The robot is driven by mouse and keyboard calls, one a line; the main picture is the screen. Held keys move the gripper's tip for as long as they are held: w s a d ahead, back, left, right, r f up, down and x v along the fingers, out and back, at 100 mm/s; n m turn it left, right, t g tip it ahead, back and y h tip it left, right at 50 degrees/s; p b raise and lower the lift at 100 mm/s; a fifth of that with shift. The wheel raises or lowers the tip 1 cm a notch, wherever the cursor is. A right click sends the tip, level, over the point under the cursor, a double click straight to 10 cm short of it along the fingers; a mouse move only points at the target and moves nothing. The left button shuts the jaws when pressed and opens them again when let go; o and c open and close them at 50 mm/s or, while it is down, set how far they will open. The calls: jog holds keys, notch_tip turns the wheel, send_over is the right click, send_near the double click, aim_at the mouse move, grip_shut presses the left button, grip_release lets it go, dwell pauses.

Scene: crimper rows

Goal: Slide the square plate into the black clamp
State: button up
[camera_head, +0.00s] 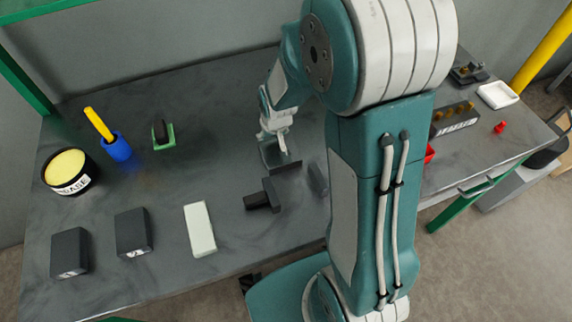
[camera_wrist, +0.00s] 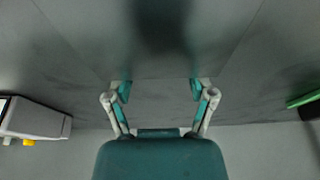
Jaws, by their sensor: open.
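My gripper (camera_head: 283,140) hangs above the back middle of the grey table in the head view, pointing down. In the wrist view its two fingers (camera_wrist: 158,92) stand wide apart with nothing between them. A grey squarish piece (camera_head: 268,157) shows just below the gripper; I cannot tell for sure whether it is the square plate. A black block-shaped fixture (camera_head: 262,196), possibly the black clamp, is in front of the gripper, with a dark flat piece (camera_head: 287,168) behind it. A dark upright piece (camera_head: 317,180) is partly hidden by my arm.
A yellow-topped tin (camera_head: 70,172), a blue cup (camera_head: 117,148) with a yellow stick and a green holder (camera_head: 163,136) stand left. Dark boxes (camera_head: 70,253) (camera_head: 133,232) and a pale block (camera_head: 200,229) stand along the front. A brass-knobbed block (camera_head: 454,121) and white tray (camera_head: 497,95) are right.

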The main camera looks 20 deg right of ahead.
jog(key=shift+s, duration=5.15)
jog(key=shift+w+r, duration=0.2)
jog(key=shift+r, duration=0.7)
jog(key=shift+w+r, duration=0.15)
jog(key=shift+r, duration=0.75)
jog(key=shift+w+r, duration=0.2)
jog(key=shift+r, duration=0.7)
jog(key=shift+w+r, duration=0.1)
jog(key=shift+r, duration=0.7)
jog(key=shift+r, duration=0.2)
notch_tip(320, 180, up, 9)
jog(key=t, duration=0.1)
send_over(286, 169)
jog(key=s, duration=0.4)
jog(key=s+r+t, duration=0.1)
jog(key=s+r, duration=0.4)
jog(key=s, duration=0.1)
jog(key=shift+s+r, duration=0.2)
jog(key=shift+r, duration=0.05)
